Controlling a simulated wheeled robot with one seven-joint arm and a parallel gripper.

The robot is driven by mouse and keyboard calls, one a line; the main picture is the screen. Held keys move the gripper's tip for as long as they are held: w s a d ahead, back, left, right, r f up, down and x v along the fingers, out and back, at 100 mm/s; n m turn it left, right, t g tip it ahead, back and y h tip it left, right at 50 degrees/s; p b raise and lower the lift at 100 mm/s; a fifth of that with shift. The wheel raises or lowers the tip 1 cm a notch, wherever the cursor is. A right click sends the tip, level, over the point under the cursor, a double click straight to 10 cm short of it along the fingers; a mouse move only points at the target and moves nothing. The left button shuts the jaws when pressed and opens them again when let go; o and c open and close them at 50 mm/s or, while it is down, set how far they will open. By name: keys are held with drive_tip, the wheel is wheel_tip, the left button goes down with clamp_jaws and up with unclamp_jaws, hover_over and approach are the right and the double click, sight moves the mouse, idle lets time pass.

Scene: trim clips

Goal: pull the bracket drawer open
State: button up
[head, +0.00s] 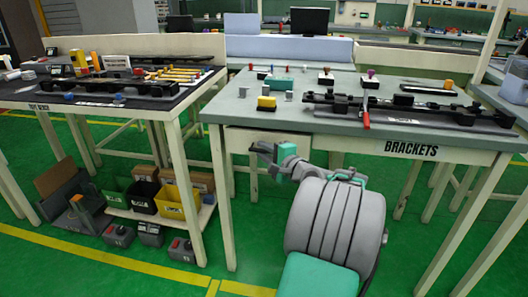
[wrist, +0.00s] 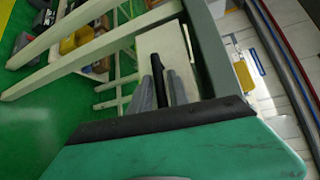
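The drawer (head: 240,139) is a cream front under the left end of the grey-topped bench. Part of it is hidden behind my gripper (head: 260,150). In the wrist view the cream drawer front (wrist: 158,43) lies just beyond my fingers. A thin black handle bar (wrist: 158,72) runs between my two grey fingertips (wrist: 161,88), one on each side of it. Whether the fingers press on the bar or stand slightly apart from it cannot be told. The drawer looks about level with the bench front, with no clear gap.
The bench apron (head: 345,147) carries the word BRACKETS to the right of the drawer. A white bench leg (head: 222,205) stands to the left of my gripper. A second bench with bins (head: 178,200) under it is at left. Green floor (head: 262,235) is clear in front.

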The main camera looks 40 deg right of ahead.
clamp_jaws()
idle(1.1)
